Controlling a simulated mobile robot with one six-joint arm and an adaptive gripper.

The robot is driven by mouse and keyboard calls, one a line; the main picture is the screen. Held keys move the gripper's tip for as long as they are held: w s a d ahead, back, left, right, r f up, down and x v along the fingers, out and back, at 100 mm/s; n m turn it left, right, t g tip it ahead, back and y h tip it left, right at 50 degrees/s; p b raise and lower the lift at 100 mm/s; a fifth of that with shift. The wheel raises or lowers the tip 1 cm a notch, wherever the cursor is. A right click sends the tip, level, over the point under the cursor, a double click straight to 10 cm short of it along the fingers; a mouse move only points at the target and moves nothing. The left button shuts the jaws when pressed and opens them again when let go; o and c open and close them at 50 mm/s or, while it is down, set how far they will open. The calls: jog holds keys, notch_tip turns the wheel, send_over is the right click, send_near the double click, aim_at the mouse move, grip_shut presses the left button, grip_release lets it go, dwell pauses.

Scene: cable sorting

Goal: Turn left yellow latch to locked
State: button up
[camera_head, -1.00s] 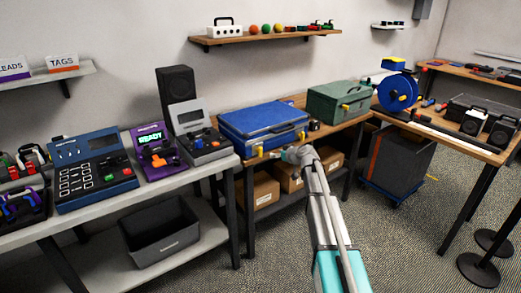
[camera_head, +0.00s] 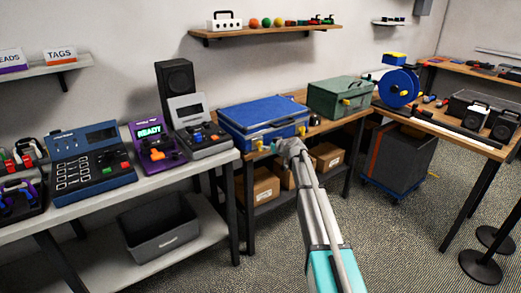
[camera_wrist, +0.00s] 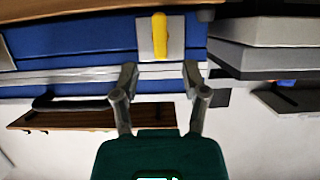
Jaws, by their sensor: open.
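The blue case (camera_head: 262,112) lies closed on the wooden bench. Its left yellow latch (camera_head: 259,145) is on the front face near the left end, and a second yellow latch (camera_head: 301,130) is near the right end. My gripper (camera_head: 277,146) is in front of the case, just right of the left latch in the head view. In the wrist view, which looks upside down, the yellow latch (camera_wrist: 161,36) stands lengthwise up the picture on a pale plate. My gripper (camera_wrist: 159,73) is open there, its empty fingers spread just short of the plate.
A grey device (camera_head: 202,138) stands on the table left of the case. A green case (camera_head: 338,98) and a blue cable reel (camera_head: 398,87) are to the right. Cardboard boxes (camera_head: 262,187) sit on the shelf below the bench. The floor in front is clear.

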aim_at(261, 151)
jog(key=b+x, duration=0.2)
jog(key=x, duration=0.4)
jog(key=shift+w+a, duration=0.2)
jog(key=shift+w, duration=0.05)
grip_shut()
